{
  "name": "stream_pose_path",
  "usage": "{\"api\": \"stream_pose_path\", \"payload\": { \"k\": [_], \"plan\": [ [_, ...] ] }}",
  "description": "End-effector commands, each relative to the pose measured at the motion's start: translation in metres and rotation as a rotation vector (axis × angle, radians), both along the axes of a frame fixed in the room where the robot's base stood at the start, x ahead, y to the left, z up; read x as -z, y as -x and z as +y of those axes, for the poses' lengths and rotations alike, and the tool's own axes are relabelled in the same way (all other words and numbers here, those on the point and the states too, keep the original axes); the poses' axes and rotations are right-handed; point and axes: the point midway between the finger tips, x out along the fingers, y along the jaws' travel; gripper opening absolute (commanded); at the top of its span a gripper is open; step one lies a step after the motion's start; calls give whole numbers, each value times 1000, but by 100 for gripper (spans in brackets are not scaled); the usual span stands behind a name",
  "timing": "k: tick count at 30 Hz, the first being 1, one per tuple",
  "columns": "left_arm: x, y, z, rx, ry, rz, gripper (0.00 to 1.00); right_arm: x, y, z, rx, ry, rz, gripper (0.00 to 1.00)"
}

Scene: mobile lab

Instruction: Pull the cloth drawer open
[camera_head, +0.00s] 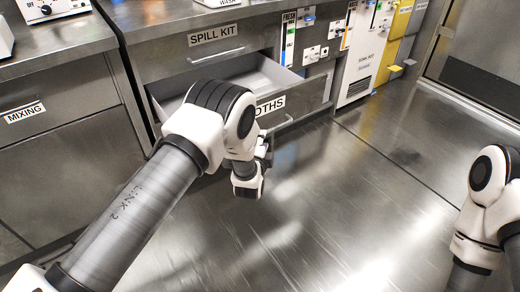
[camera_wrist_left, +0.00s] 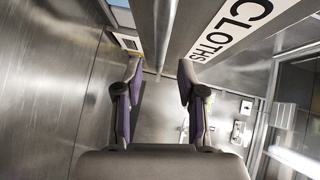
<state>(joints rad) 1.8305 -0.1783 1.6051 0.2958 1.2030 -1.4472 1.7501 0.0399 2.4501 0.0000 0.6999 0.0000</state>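The cloth drawer (camera_head: 318,95) stands part-way open below the spill kit drawer (camera_head: 205,58), and its pale, empty-looking inside shows. Its label, partly hidden by my left arm, ends in "OTHS" in the head view; "CLOTHS" (camera_wrist_left: 232,28) reads in full in the left wrist view. A metal handle bar (camera_wrist_left: 164,30) runs along the drawer front. My left gripper (camera_wrist_left: 160,82) is at the drawer front with its fingers apart, one each side of the bar's line; I cannot tell whether they touch it. My right arm shows at the right, its gripper out of frame.
A cabinet labelled "MIXING" (camera_head: 60,125) stands left of the drawer. Several cabinets and coloured bins (camera_head: 398,50) line the back right. The metal floor (camera_head: 345,190) in front of the drawer is clear between my arms.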

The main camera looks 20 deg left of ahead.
Motion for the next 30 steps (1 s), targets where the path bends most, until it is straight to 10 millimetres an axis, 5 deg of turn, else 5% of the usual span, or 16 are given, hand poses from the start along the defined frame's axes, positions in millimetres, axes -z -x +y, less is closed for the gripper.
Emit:
{"api": "stream_pose_path", "payload": {
  "k": [3,9,23,27,30],
  "plan": [
    [-4,31,-4,2,-3,2,39,0,0,0,0,0,0,40],
    [-8,59,-7,0,0,0,39,0,0,0,0,0,0,40],
    [-8,61,-7,0,0,0,39,0,0,0,0,0,0,40],
    [11,70,11,-34,9,38,39,0,0,0,0,0,0,40],
    [50,108,40,-71,17,169,39,0,0,0,0,0,0,40]
  ]
}}
